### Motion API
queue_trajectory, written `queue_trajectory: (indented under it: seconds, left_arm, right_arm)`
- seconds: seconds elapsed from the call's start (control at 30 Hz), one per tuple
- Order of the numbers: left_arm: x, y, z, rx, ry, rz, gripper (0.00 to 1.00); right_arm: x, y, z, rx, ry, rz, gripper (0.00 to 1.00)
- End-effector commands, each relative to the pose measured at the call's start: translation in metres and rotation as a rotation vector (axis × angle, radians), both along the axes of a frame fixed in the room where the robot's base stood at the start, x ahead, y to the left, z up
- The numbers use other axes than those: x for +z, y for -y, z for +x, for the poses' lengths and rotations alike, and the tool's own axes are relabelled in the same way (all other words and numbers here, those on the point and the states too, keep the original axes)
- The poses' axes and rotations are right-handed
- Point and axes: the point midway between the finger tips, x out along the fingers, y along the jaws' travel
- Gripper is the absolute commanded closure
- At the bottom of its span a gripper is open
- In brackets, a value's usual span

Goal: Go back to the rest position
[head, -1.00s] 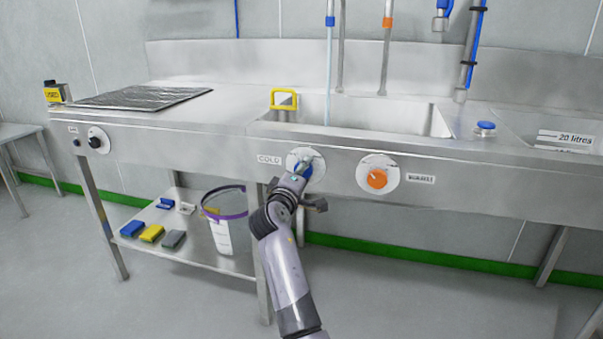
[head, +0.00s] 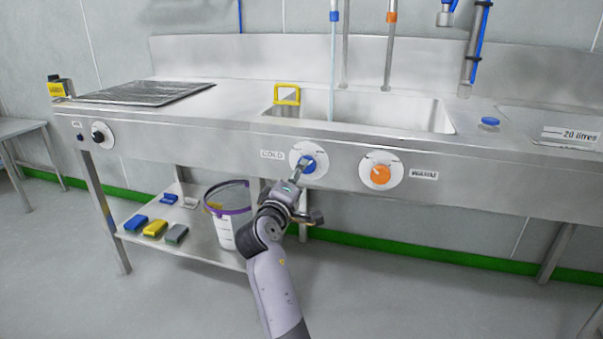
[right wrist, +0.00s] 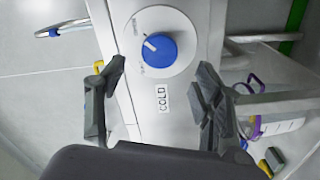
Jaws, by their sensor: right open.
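My right gripper (head: 309,190) is open and empty, just in front of the sink front, low and close to the blue COLD knob (head: 309,165). In the right wrist view my right gripper (right wrist: 160,72) has its two fingers spread wide. The blue knob (right wrist: 160,47) on its white dial shows beyond and between them, apart from both fingertips. My right arm reaches up from the bottom of the head view. My left gripper is not in view.
A thin stream (head: 331,102) runs from the blue-banded pipe into the sink basin (head: 390,108). An orange WARM knob (head: 380,174) sits to the right. A clear bucket (head: 226,228) and several coloured blocks stand on the lower shelf (head: 190,252). The floor at right is clear.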

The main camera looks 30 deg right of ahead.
Motion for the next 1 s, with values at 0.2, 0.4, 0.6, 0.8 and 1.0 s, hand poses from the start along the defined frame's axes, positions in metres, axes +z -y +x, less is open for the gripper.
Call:
queue_trajectory:
  seconds: [0.2,0.4,0.6,0.8,1.0]
  left_arm:
    - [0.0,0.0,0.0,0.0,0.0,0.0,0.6]
    - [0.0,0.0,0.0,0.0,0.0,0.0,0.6]
    - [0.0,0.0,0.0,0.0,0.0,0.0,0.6]
    - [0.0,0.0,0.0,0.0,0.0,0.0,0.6]
    - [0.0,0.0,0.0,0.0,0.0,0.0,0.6]
  right_arm:
    - [0.0,-0.006,-0.006,0.0,0.001,0.001,0.39]
    - [0.0,-0.006,-0.006,0.0,0.001,0.001,0.39]
    - [0.0,-0.006,-0.006,0.0,0.001,0.001,0.39]
    - [-0.025,-0.016,-0.014,0.084,0.041,0.056,0.39]
    - [-0.082,-0.067,-0.05,0.37,0.168,0.288,0.39]
